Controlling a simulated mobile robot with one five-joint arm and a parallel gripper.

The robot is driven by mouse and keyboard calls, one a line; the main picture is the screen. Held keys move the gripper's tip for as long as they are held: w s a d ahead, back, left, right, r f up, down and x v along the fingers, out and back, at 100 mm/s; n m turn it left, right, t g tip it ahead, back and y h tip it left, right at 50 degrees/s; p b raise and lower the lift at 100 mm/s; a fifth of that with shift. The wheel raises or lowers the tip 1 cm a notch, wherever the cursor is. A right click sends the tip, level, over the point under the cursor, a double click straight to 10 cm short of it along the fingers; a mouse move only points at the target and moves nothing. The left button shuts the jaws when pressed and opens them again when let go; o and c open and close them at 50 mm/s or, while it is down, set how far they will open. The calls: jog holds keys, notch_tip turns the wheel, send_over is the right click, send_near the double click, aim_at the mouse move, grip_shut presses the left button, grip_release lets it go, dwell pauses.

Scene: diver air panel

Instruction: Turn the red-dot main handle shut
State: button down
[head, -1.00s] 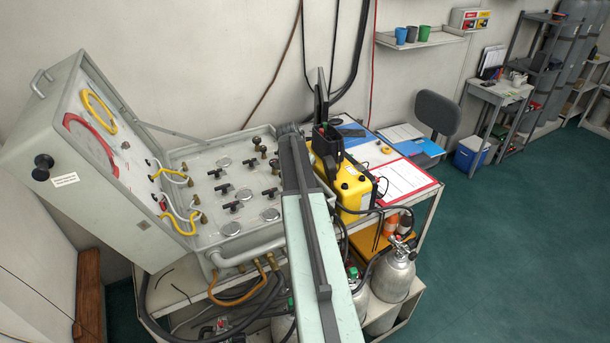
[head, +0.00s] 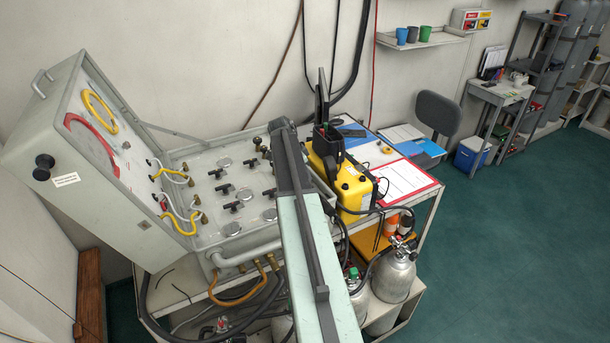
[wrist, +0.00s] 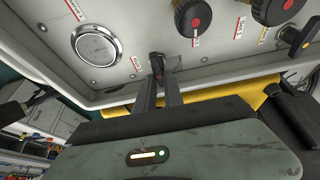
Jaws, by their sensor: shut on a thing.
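In the wrist view, my gripper (wrist: 159,86) is shut on a small black handle (wrist: 157,62) near the front edge of the grey panel (wrist: 115,80). A red mark shows on the handle, and a white label with red print is to its left. The fingers cover the handle's lower part, so its exact angle is hard to tell. In the head view, my arm hides the gripper and this handle; the open panel case (head: 205,157) shows several other black handles.
A round gauge (wrist: 96,45) sits left of the handle. Black knobs with red dots (wrist: 193,17) are above and right. A yellow case (head: 350,188) stands right of my arm, close to it. Hoses and cylinders (head: 396,275) are below.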

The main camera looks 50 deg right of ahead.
jog(key=shift+w, duration=0.1)
jog(key=c, duration=1.7)
grip_release()
jog(key=shift+c, duration=0.2)
jog(key=p+v, duration=0.7)
jog(key=v, duration=0.1)
jog(key=shift+f, duration=0.1)
